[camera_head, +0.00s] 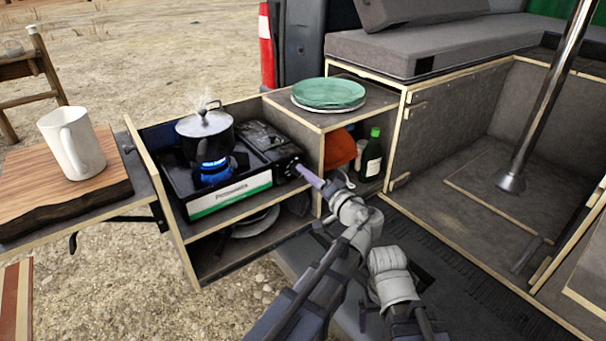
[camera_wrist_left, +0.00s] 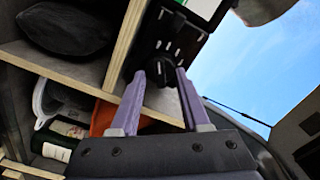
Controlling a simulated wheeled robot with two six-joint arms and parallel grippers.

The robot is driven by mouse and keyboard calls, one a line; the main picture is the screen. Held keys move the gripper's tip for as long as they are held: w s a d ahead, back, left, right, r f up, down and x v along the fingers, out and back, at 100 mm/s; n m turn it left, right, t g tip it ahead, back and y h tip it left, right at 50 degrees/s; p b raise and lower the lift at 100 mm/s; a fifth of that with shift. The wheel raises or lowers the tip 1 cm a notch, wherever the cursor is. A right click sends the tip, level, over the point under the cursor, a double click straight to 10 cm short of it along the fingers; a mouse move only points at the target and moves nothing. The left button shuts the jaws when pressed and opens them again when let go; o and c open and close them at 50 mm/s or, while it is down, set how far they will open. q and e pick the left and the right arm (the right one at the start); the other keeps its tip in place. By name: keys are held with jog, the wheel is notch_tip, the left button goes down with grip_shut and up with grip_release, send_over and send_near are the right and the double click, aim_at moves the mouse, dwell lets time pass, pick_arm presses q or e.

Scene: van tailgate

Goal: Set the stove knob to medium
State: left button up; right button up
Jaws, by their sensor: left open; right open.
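The camping stove (camera_head: 230,199) is black with a white and green front label and sits in the pull-out drawer. A blue flame burns under a steaming lidded pot (camera_head: 205,130). The black stove knob (camera_wrist_left: 159,66) is on the stove's end panel, among white marks; its exact setting is too small to read. My left gripper (camera_head: 302,171) has purple fingers and is open at that panel. In the left wrist view its fingertips (camera_wrist_left: 168,71) are at the knob, partly covering it; I cannot tell whether they touch it. My right gripper's fingers are not visible.
Green plates (camera_head: 329,93) lie on the cabinet top beside the stove. An orange item (camera_head: 339,149) and a green bottle (camera_head: 372,155) stand in the compartment below, close to my left gripper. A white mug (camera_head: 72,143) stands on a wooden board at left. A metal post (camera_head: 545,95) rises at right.

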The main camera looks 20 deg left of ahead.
pick_arm(q)
grip_shut()
dwell(0.4)
jog(key=shift+m, duration=0.3)
jog(key=m, duration=1)
dwell(0.3)
jog(key=shift+m, duration=0.3)
dwell(0.3)
grip_release()
